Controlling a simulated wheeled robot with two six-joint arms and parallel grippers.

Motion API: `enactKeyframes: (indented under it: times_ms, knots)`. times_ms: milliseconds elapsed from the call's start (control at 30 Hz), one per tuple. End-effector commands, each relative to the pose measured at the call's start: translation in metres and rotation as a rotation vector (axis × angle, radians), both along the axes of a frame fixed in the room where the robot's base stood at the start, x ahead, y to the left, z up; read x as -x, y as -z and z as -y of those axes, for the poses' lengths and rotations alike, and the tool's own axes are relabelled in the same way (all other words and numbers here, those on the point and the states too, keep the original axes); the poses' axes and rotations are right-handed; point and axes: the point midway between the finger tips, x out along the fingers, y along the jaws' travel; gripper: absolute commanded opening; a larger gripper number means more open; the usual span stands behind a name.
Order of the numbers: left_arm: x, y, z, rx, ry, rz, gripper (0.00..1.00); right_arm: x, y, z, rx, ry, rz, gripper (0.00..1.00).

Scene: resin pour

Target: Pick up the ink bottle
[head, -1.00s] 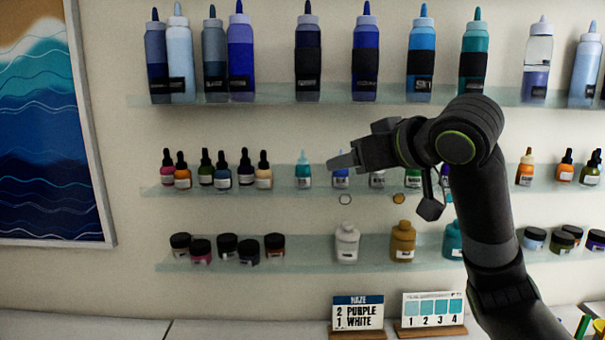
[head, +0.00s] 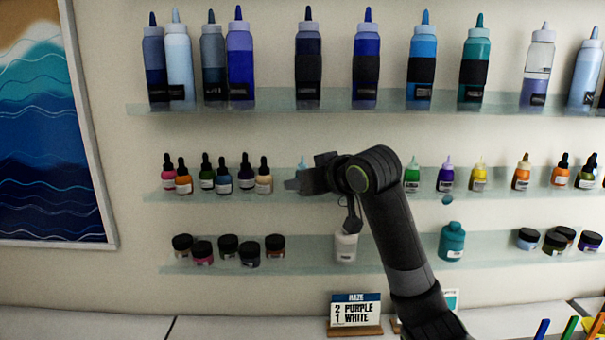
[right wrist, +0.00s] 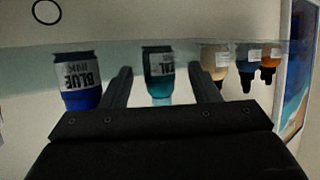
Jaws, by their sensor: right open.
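Small ink bottles with nozzle caps stand on the middle glass shelf. A teal ink bottle (right wrist: 158,88) appears upside down in the right wrist view, between my open right gripper's fingers (right wrist: 162,92) and apparently beyond them, not gripped. In the head view only its pale tip (head: 302,162) shows above my right gripper (head: 290,184). A blue ink bottle (right wrist: 78,85) stands beside it, outside the fingers; my gripper hides it in the head view. Green (head: 412,174), purple (head: 445,176) and yellow (head: 479,177) bottles stand further right. My left gripper is out of view.
Dropper bottles (head: 223,178) stand left of the teal bottle. The upper shelf (head: 275,101) holds tall squeeze bottles. The lower shelf (head: 310,243) holds jars, a white bottle (head: 346,246) and a teal bottle (head: 452,241). A "HAZE 2 purple 1 white" card (head: 356,310) stands on the counter.

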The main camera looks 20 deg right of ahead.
Motion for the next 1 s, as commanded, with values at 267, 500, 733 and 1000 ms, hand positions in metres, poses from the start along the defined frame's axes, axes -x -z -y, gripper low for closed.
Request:
enactKeyframes:
  times_ms: [267,500,733,1000]
  knots:
    - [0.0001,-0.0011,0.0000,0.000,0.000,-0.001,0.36,-0.0044,0.0026,-0.0010,0.001,0.001,0.001,0.56]
    - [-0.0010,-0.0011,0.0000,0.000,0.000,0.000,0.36,-0.0041,0.0024,-0.0009,0.001,0.001,0.001,0.27]
    - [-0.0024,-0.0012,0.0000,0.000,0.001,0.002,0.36,-0.0040,0.0021,-0.0009,0.001,0.001,0.001,0.07]
    - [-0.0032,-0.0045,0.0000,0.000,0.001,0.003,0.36,-0.0056,-0.0002,-0.0004,0.000,0.001,0.000,0.07]
